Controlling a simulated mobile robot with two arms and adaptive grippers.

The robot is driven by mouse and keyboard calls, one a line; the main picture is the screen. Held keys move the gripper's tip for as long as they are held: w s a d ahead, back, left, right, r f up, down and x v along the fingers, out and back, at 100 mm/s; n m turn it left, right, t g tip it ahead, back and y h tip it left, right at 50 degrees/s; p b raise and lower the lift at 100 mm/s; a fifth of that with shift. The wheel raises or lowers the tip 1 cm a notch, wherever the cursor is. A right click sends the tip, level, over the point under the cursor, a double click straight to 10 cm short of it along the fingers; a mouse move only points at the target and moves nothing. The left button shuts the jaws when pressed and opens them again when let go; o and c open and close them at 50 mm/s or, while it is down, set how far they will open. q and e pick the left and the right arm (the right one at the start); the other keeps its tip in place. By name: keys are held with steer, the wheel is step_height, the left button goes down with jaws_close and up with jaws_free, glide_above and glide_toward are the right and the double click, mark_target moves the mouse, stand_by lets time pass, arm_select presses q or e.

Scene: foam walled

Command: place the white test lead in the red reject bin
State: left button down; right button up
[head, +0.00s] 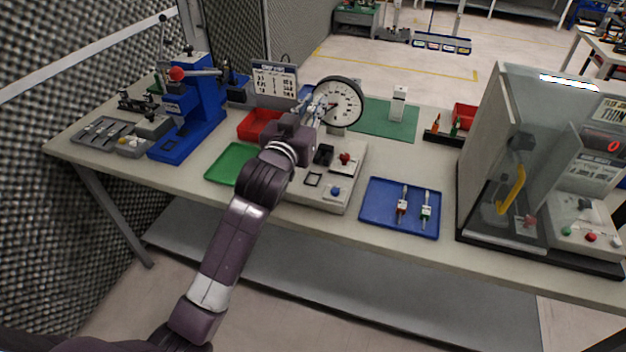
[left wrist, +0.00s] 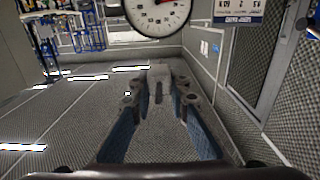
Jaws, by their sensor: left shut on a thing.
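My left gripper (head: 317,104) is raised over the bench in front of the round dial gauge. In the left wrist view the gripper (left wrist: 160,96) is shut on a pale, whitish piece (left wrist: 160,76) between its fingertips, which looks like the white test lead. In the head view the lead is too small and hidden to make out clearly. An open red bin (head: 254,126) stands on the bench just left of the gripper, partly hidden by my arm. My right gripper is not in view.
A blue tray (head: 376,225) holds a red and a green lead. A green tray (head: 225,168) lies in front of the red bin. The dial gauge (head: 338,103), a blue press (head: 190,120) and a clear-walled cabinet (head: 490,150) stand up. Another red container (head: 466,113) is at the back right.

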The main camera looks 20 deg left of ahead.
mark_target(314, 179)
arm_select(q)
step_height(314, 179, down, 20)
steer(key=shift+r, duration=0.2)
stand_by(0.4)
steer(key=shift+f, duration=0.2)
steer(key=c, duration=1.8)
jaws_free()
steer(key=shift+c, duration=0.2)
